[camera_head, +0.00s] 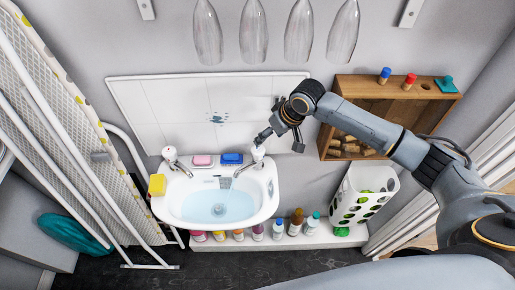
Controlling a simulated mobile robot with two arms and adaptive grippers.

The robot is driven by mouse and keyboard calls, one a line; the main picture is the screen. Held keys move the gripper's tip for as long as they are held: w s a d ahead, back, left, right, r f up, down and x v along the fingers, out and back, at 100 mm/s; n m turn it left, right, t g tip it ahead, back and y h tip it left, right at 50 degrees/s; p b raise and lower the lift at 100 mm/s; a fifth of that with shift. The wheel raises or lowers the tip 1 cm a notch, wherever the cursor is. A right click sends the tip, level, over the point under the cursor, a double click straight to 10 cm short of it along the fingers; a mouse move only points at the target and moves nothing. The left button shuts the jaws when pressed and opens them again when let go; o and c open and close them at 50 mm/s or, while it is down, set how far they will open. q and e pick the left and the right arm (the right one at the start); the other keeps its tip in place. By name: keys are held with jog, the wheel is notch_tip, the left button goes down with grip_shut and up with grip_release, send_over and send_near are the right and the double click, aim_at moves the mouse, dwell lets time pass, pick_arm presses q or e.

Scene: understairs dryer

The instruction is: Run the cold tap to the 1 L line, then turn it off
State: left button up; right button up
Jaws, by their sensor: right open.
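A white basin (164,208) hangs on the wall and holds pale blue water (228,207). A left tap (172,158) and a right tap (257,154) stand on its back corners. A thin bluish streak, apparently running water (239,170), shows at the right tap's spout. I cannot read which tap is cold. A small mark (225,182) shows on the basin's back wall; its lettering is too small to read. My right gripper (280,142) is open and empty, with one finger close to the right tap's top; contact is unclear. My left gripper is out of view.
Pink soap (202,160), a blue sponge (231,159) and a yellow sponge (157,185) lie on the basin rim. Several bottles (296,222) stand on a ledge below. A wooden box (365,88) and a white basket (382,180) are right; a folded ironing board (65,120) is left.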

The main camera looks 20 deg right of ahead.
aim_at(258, 149)
jog(key=p+x, duration=0.1)
jog(key=x, duration=1)
jog(key=shift+w+a+f, duration=0.1)
jog(key=shift+f, duration=0.05)
jog(key=c, duration=1.1)
jog(key=shift+p, duration=0.3)
jog(key=shift+c, duration=0.2)
